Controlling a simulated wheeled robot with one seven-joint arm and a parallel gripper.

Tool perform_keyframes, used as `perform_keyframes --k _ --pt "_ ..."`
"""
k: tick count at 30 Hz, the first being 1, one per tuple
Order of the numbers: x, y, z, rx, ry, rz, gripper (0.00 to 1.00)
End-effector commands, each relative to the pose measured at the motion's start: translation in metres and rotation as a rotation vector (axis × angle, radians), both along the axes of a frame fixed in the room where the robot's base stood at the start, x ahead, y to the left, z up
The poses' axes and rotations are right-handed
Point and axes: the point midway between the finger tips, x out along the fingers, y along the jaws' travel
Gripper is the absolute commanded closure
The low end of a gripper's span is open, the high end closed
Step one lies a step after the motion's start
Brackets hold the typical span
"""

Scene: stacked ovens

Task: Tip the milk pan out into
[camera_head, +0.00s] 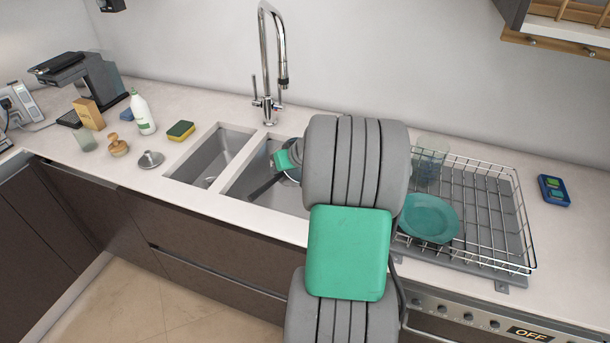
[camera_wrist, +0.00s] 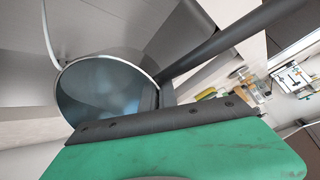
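The milk pan (camera_wrist: 105,92) shows in the wrist view as a round vessel with a blue-grey inside and a bright rim. Its long dark handle (camera_wrist: 215,50) runs to the upper right. In the head view the dark handle (camera_head: 264,188) slants over the right sink basin (camera_head: 243,190), and my arm hides most of the pan. My gripper (camera_head: 288,160) is over this basin, close beside the pan. In the wrist view its green and dark body covers the pan's lower edge. The fingertips are hidden, so I cannot tell whether they hold the pan. No contents can be made out.
A tall faucet (camera_head: 268,70) stands behind the basins. The left basin (camera_head: 212,158) looks empty. A wire dish rack (camera_head: 480,200) holds a teal plate (camera_head: 428,218) and a glass (camera_head: 430,158) at right. A sponge (camera_head: 181,131), a bottle (camera_head: 142,113) and a metal lid (camera_head: 150,160) are at left.

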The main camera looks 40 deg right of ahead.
Motion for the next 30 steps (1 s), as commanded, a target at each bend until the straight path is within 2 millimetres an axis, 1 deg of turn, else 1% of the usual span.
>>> perform_keyframes --k 7,19,30 --pt "-0.002 -0.001 0.001 0.002 -0.04 -0.001 1.0" --pt "-0.007 -0.002 0.012 0.015 -0.153 0.0 1.0" --pt "-0.007 -0.002 0.015 0.016 -0.162 0.001 1.0"
